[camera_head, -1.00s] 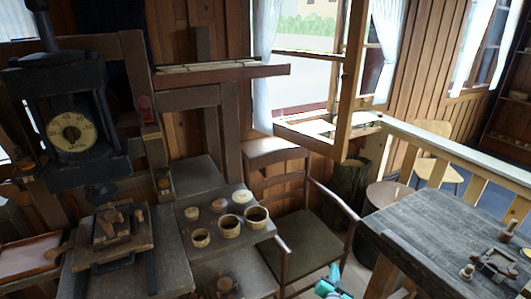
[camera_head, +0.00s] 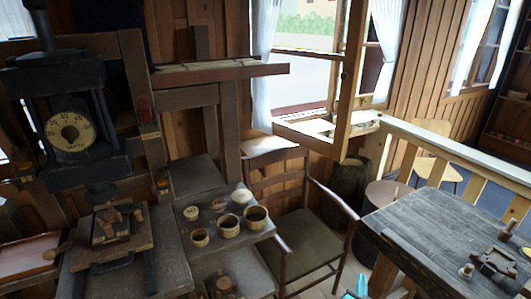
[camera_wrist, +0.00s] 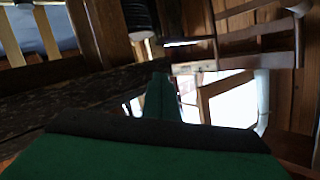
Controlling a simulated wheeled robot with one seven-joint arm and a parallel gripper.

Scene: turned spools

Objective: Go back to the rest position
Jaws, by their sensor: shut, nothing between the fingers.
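My gripper (camera_head: 360,287) shows only as a small teal piece at the bottom edge of the head view, in front of the chair's right side. In the wrist view my gripper (camera_wrist: 160,98) shows as a narrow green shape above a wide dark and green part. The fingers are shut and nothing shows between them. Most of my arm is out of the head view.
A wooden armchair (camera_head: 318,247) stands just beyond my gripper. A dark workbench (camera_head: 425,222) is at right, with a pale railing (camera_head: 460,153) behind. At left are a press with a dial (camera_head: 72,133) and a shelf with several turned pieces (camera_head: 229,222).

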